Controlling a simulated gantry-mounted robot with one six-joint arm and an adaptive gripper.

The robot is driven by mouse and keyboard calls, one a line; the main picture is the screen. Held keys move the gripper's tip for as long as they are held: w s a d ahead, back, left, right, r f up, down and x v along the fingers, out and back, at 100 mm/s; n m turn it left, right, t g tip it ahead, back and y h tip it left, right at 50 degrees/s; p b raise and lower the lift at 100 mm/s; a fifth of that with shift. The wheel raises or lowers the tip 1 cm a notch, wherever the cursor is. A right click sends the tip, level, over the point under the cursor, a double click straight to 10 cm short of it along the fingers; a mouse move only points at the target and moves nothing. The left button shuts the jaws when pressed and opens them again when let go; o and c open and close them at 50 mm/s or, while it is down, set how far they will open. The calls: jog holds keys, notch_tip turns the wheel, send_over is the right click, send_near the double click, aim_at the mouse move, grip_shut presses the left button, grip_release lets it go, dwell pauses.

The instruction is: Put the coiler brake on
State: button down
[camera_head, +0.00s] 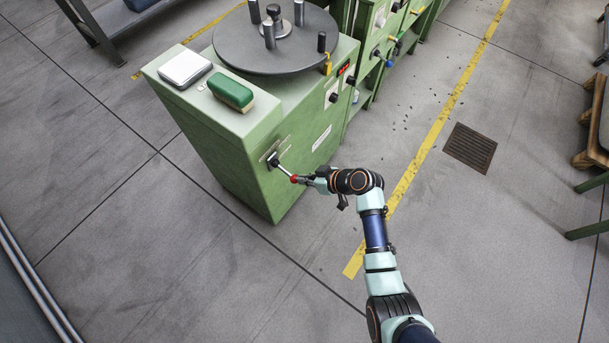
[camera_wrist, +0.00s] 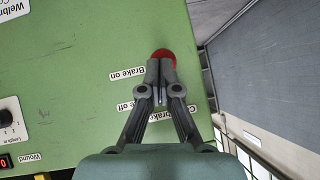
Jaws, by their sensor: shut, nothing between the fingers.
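The coiler brake lever (camera_head: 283,170) sticks out from a slotted plate on the near side of the green machine. Its red knob (camera_head: 293,179) is at the outer end, and the knob also shows in the wrist view (camera_wrist: 163,53). My gripper (camera_head: 304,180) is right at the knob in the head view. In the wrist view my gripper (camera_wrist: 161,70) has its fingertips together in front of the knob, covering its lower part. A "Brake on" label (camera_wrist: 127,73) is left of the fingertips. A second label (camera_wrist: 118,109), ending in "off", is partly hidden by a finger.
The green cabinet (camera_head: 215,150) carries a dark turntable (camera_head: 275,40) with pegs, a green brush (camera_head: 230,91) and a white box (camera_head: 184,69). A control panel (camera_head: 338,88) faces right.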

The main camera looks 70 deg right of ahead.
jog(key=shift+f, duration=0.6)
jog(key=s+a+r+p, duration=0.1)
jog(key=s+r+p, duration=0.4)
jog(key=s, duration=0.7)
jog(key=shift+p, duration=0.55)
jog(key=shift+r, duration=0.1)
